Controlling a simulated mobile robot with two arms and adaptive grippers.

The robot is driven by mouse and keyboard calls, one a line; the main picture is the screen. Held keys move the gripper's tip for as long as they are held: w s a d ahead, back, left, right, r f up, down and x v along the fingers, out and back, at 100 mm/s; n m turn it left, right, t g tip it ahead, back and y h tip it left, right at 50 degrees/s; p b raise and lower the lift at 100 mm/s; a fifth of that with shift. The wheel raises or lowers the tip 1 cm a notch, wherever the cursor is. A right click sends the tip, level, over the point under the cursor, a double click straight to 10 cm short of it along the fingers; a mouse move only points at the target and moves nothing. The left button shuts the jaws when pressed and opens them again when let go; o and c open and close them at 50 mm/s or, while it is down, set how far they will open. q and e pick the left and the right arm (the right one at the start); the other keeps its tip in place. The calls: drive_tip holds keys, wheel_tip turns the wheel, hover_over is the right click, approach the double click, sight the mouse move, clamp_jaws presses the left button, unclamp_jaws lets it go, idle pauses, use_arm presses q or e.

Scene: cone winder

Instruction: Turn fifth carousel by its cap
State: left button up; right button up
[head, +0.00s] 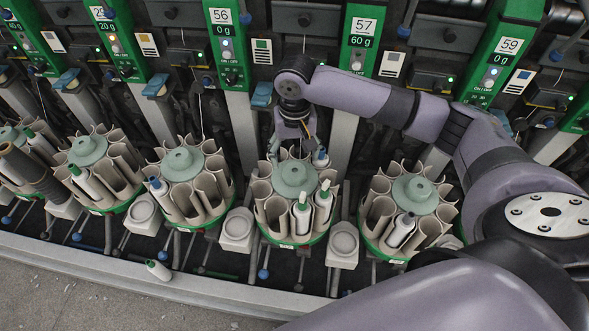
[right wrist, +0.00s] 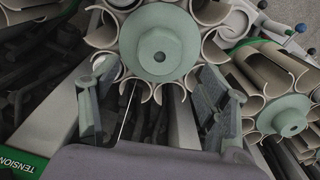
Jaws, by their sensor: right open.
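Several round carousels with green caps and beige tubes stand in a row in the head view. My right gripper (head: 294,143) points down just behind the cap (head: 293,178) of the carousel below the 56 and 57 panels. In the right wrist view that cap (right wrist: 160,42) is a green disc with a raised hub, ahead of the open fingers of the right gripper (right wrist: 155,98). The fingers hold nothing, and I cannot tell whether they touch the cap. The carousel's tubes (right wrist: 228,52) ring the cap. My left gripper is not in view.
Another carousel cap (head: 413,188) is to the right and one (head: 183,163) to the left. Round grey cups (head: 237,228) sit between carousels.

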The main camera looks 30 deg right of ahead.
sight(295, 171)
wheel_tip(295, 171, down, 6)
drive_tip(key=shift+f, duration=0.1)
drive_tip(key=shift+f+p, duration=0.3)
drive_tip(key=shift+f, duration=0.25)
drive_tip(key=c, duration=0.9)
clamp_jaws()
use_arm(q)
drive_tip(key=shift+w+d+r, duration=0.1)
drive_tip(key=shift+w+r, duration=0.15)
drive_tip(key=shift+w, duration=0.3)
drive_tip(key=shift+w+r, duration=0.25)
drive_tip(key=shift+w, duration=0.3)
